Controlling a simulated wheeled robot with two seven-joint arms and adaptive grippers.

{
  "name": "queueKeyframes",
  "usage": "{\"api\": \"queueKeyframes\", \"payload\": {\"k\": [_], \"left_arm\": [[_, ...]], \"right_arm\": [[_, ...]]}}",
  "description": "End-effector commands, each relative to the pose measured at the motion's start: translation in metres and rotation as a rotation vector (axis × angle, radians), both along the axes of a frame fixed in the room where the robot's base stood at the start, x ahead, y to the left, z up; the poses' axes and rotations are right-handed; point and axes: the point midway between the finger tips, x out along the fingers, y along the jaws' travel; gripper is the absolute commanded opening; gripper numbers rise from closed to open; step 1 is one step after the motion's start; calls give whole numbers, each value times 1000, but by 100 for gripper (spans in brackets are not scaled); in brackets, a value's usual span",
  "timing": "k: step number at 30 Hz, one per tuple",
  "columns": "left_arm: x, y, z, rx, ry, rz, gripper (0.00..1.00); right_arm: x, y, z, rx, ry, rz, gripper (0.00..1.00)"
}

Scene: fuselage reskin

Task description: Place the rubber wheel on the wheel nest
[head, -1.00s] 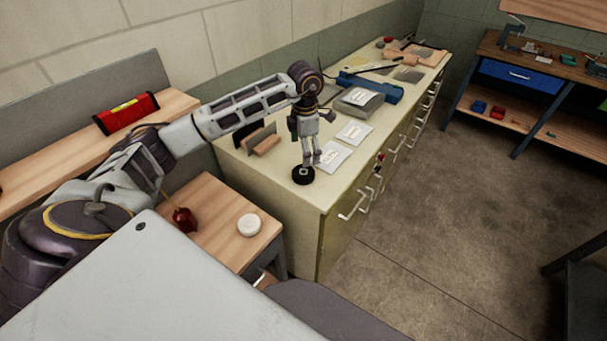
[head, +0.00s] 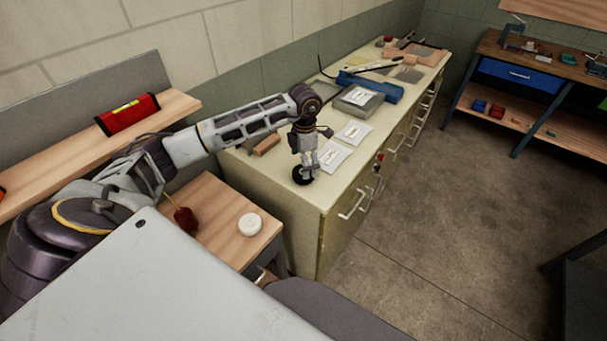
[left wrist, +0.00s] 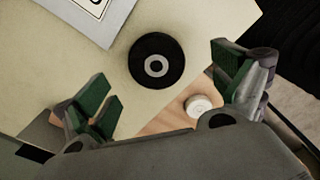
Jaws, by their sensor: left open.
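The rubber wheel (head: 299,180), a black disc, lies flat near the front corner of the pale cabinet top. In the left wrist view the wheel (left wrist: 145,73) shows a light grey ring around a dark centre. My left gripper (head: 309,172) points down just above it and partly covers it in the head view. In the left wrist view its green-padded fingers (left wrist: 165,88) are wide apart and empty, with the wheel beyond and between them. I cannot pick out a separate wheel nest. My right gripper is not in view.
White cards (head: 334,155) lie beside the gripper on the cabinet top (head: 313,200). A brown block (head: 267,145) and a grey box (head: 360,97) sit farther back. A white round piece (head: 249,224) lies on the low wooden table (head: 215,200). The floor at right is open.

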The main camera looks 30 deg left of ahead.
Motion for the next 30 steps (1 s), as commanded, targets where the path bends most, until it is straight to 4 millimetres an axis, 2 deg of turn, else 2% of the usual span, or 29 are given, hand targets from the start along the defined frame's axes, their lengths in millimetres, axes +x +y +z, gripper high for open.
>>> {"api": "queueKeyframes", "payload": {"k": [6,12,28,30], "left_arm": [[3,4,-22,0,4,0,95],[3,4,-40,0,2,-1,95],[3,4,-44,1,-1,-1,95],[3,4,-44,1,0,-1,88]], "right_arm": [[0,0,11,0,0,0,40],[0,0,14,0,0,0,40],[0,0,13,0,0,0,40],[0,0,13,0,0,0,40]]}}
